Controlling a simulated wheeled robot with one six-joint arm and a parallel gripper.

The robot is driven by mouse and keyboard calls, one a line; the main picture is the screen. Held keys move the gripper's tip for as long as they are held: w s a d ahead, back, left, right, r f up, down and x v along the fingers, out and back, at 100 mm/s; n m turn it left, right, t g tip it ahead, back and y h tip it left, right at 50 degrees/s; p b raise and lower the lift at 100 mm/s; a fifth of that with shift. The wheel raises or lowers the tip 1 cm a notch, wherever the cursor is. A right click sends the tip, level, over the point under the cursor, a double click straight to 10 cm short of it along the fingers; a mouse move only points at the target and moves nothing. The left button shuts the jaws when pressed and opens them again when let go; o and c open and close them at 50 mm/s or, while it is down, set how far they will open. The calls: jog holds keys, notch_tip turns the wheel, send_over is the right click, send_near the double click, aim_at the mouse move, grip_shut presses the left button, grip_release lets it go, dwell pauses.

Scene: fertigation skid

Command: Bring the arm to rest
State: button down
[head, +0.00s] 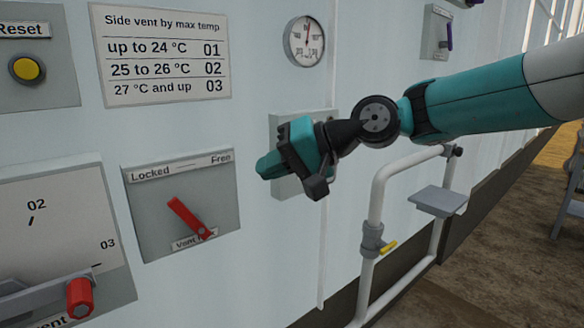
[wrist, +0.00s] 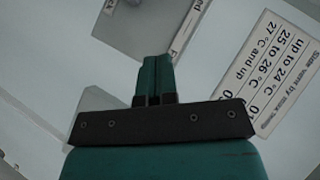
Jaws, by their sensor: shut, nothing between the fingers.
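My gripper (head: 266,168) is in the middle of the head view, at the end of my teal arm that reaches in from the right. It is in front of the pale wall and partly covers a grey plate (head: 287,190). In the wrist view the two teal fingers of my gripper (wrist: 153,62) are together with nothing between them. I cannot tell from the pictures whether the gripper touches the plate behind it.
Left of my gripper is a panel marked Locked and Free with a red lever (head: 188,217). A vent panel with a red knob (head: 80,297) is lower left. A temperature sign (head: 160,55) and a gauge (head: 305,41) hang above. White pipes (head: 376,205) with a yellow-handled valve (head: 388,247) stand below my arm.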

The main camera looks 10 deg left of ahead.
jog(key=s+d+f+n+h+p, duration=0.1)
jog(key=s+d+h+p, duration=0.6)
jog(key=s+d, duration=1.7)
jog(key=shift+s+d+f+n+g+h+p, duration=0.35)
jog(key=shift+d+n+h, duration=0.4)
jog(key=shift+d, duration=0.3)
jog(key=shift+w, duration=0.1)
